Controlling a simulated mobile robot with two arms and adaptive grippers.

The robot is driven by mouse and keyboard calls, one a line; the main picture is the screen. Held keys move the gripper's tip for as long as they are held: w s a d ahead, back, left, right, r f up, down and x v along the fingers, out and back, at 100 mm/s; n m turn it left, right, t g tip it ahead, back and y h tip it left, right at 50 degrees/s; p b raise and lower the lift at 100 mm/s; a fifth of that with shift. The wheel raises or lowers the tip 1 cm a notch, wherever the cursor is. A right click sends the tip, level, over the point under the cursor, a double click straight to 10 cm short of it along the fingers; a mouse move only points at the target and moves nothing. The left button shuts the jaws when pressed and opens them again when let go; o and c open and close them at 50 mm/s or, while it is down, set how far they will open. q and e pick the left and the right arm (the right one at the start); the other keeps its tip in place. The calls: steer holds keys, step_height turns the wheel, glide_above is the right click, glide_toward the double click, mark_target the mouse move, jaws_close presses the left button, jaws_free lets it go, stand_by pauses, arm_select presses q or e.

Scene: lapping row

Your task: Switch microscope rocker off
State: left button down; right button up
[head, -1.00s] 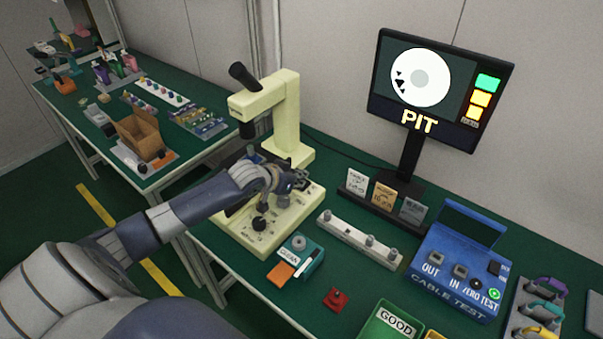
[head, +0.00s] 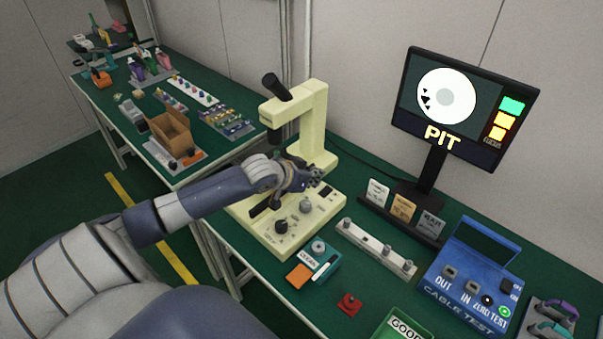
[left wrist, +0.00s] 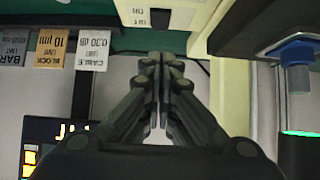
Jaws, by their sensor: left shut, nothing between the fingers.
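The cream microscope (head: 312,125) stands on the green bench in the head view, its base (head: 268,238) carrying dark knobs. A small black rocker (head: 327,192) shows near the right corner of the base. In the left wrist view the rocker (left wrist: 160,19) sits on a cream face just beyond my fingertips, with a visible gap. My left gripper (head: 322,176) is shut and empty, above the base and close to the column; its fingers (left wrist: 160,58) meet in the left wrist view. Whether the rocker is on or off cannot be told. My right gripper is not in view.
A monitor (head: 464,105) reading PIT stands behind right, with small cards (head: 403,206) before it. A grey rail (head: 376,248), a teal box (head: 318,268), a red button block (head: 349,305) and a blue cable tester (head: 468,280) occupy the bench to the right.

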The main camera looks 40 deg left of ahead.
arm_select(q)
steer(key=v, duration=0.6)
steer(key=shift+r, duration=0.15)
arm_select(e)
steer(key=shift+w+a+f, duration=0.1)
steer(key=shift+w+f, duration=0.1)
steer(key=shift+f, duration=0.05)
arm_select(q)
steer(key=shift+s+r, duration=0.1)
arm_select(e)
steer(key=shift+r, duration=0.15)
